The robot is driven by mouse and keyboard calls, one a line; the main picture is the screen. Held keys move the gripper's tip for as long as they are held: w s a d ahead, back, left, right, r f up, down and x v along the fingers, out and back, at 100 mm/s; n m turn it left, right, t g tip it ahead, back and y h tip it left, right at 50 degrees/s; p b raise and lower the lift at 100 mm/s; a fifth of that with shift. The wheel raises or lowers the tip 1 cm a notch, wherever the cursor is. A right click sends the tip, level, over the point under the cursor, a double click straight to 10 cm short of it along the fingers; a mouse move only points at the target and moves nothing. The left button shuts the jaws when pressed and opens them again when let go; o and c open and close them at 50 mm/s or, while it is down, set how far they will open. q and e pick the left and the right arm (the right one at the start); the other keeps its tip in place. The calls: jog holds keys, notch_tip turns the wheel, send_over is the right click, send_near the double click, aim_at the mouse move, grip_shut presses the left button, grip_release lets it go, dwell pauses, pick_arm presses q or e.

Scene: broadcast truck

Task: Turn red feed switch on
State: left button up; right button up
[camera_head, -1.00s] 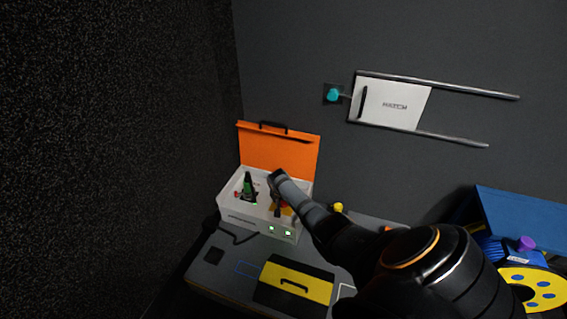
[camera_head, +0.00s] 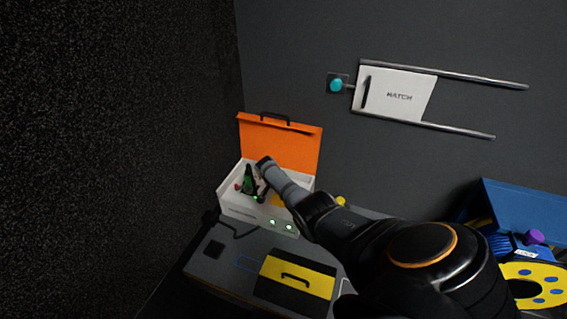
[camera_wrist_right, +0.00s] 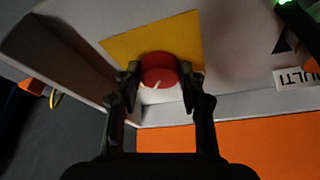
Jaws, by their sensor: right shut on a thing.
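The red switch knob (camera_wrist_right: 158,68) sits on a yellow plate (camera_wrist_right: 122,48) inside the open white box (camera_head: 238,207). It is round with a small white mark. My right gripper (camera_wrist_right: 160,80) has one finger on each side of the knob, shut on it. In the head view my right gripper (camera_head: 264,190) reaches into the box from above, and its wrist hides the red knob there. My left gripper is not in view.
The box's orange lid (camera_head: 278,142) stands open behind my right gripper. A green-and-black lever (camera_head: 248,180) is close to its left. A yellow-and-black case (camera_head: 297,279) lies in front. A white hatch (camera_head: 397,92) is on the wall.

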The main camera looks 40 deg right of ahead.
dwell(0.5)
jog(key=o, duration=1.1)
jog(key=shift+o, duration=0.2)
jog(key=shift+r, duration=0.1)
jog(key=v, duration=1.1)
jog(key=shift+a+r, duration=0.2)
jog(key=shift+r, duration=0.15)
